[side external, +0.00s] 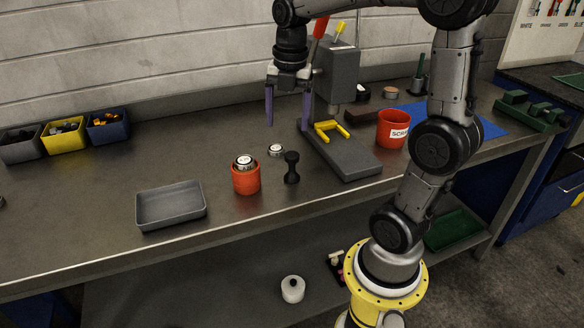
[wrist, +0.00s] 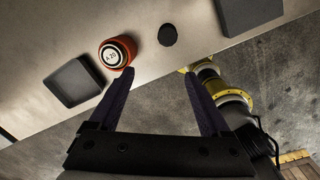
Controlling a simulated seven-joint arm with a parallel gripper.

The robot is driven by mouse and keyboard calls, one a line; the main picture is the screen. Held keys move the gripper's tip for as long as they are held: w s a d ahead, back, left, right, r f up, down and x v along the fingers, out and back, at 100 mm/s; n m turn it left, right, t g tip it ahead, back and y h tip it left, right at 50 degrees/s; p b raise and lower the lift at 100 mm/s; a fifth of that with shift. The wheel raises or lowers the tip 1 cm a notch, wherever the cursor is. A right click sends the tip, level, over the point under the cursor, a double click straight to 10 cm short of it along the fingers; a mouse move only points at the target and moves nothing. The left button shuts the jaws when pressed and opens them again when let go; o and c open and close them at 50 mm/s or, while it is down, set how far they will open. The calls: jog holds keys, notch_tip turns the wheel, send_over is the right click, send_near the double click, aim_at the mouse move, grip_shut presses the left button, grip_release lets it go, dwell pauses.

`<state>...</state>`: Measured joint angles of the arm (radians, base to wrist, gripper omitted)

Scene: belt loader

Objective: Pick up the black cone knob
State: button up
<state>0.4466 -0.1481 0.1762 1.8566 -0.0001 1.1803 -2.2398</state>
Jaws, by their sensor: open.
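The black cone knob (side external: 291,168) stands upright on the grey bench, narrow in the middle with wider ends. In the wrist view it shows from above as a dark round top (wrist: 167,34), beyond the fingertips. My gripper (side external: 287,126) is open and empty, with its purple fingers pointing down above the bench, clear of the knob. In the wrist view the two fingers of my gripper (wrist: 158,73) are spread wide with nothing between them.
An orange cup (side external: 246,180) holding a silver-topped piece stands left of the knob. A silver disc (side external: 276,150) lies behind it. A grey tray (side external: 171,206) is further left. A grey press (side external: 346,158) with yellow prongs stands close on the right, beside a red bin (side external: 391,131).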

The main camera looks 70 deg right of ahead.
aim_at(292, 167)
jog(key=shift+m+g, duration=0.4)
jog(key=shift+m, duration=0.2)
jog(key=d+f, duration=0.2)
jog(key=d, duration=0.1)
jog(key=shift+d+f, duration=0.15)
jog(key=shift+f, duration=0.15)
jog(key=shift+s+d+f, duration=0.15)
jog(key=shift+s+f, duration=0.05)
jog(key=shift+f, duration=0.05)
notch_tip(292, 167, down, 8)
jog(key=shift+w+f, duration=0.25)
jog(key=shift+f, duration=1.1)
jog(key=shift+w+f, duration=0.2)
jog(key=shift+f, duration=1.1)
jog(key=shift+c, duration=0.2)
grip_shut()
